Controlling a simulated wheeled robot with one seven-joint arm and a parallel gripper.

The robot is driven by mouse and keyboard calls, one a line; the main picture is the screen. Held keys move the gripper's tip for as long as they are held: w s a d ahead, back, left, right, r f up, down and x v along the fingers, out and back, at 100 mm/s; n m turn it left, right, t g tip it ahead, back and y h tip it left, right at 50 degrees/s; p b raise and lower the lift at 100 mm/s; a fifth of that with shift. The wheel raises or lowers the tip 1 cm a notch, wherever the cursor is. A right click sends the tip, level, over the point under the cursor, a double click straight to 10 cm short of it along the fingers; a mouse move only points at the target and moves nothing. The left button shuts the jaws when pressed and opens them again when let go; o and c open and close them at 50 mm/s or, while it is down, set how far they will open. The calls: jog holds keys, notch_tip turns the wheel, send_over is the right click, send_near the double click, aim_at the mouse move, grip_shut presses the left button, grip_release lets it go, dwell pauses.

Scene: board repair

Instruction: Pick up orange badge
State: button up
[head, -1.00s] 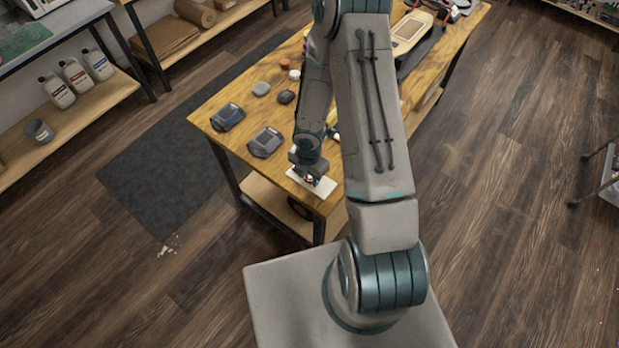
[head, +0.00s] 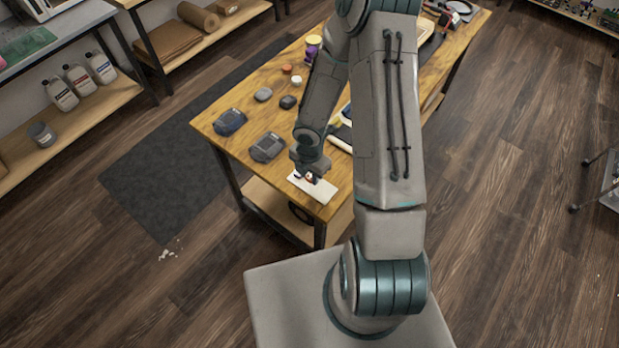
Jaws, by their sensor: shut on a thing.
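My gripper (head: 307,178) is at the near end of the wooden table (head: 218,152), just over a white flat pad (head: 325,193). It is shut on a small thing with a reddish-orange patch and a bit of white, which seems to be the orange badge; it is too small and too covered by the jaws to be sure. The gap between it and the pad looks small. A small orange-red round piece (head: 287,69) lies further back on the table, beside a white round piece (head: 296,79).
Two dark blue-grey devices (head: 230,121) (head: 267,147) lie left of my gripper. A grey piece (head: 263,94) and a black piece (head: 288,102) lie behind them. A purple and yellow thing (head: 313,46) stands further back. My arm hides part of the table's right side.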

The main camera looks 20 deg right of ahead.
jog(key=w+d+r+p, duration=0.3)
jog(key=w+d+r, duration=0.3)
jog(key=d+r, duration=0.3)
jog(key=shift+w+d+r, duration=0.3)
jog(key=shift+w+r, duration=0.05)
jog(key=shift+r, duration=0.8)
jog(key=shift+a, duration=0.1)
